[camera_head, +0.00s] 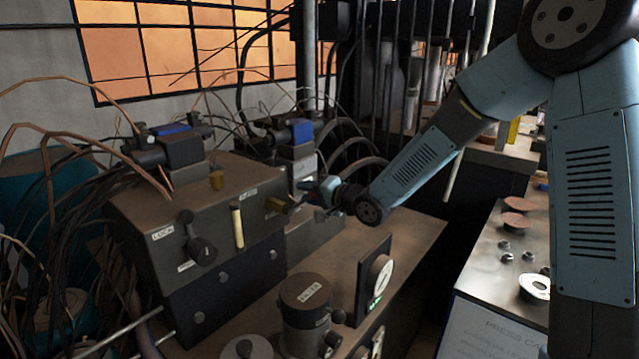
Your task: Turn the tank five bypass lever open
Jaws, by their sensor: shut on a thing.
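My gripper (306,197) reaches in from the right to the right end of the grey valve block (150,225). It is small in view and its fingers are partly hidden. No tank number is readable there. A cream upright handle (238,228) stands on the block's front face, left of my gripper. A black knobbed lever (201,250) sits further left, beside small white labels.
Cables and hoses crowd the left and back.

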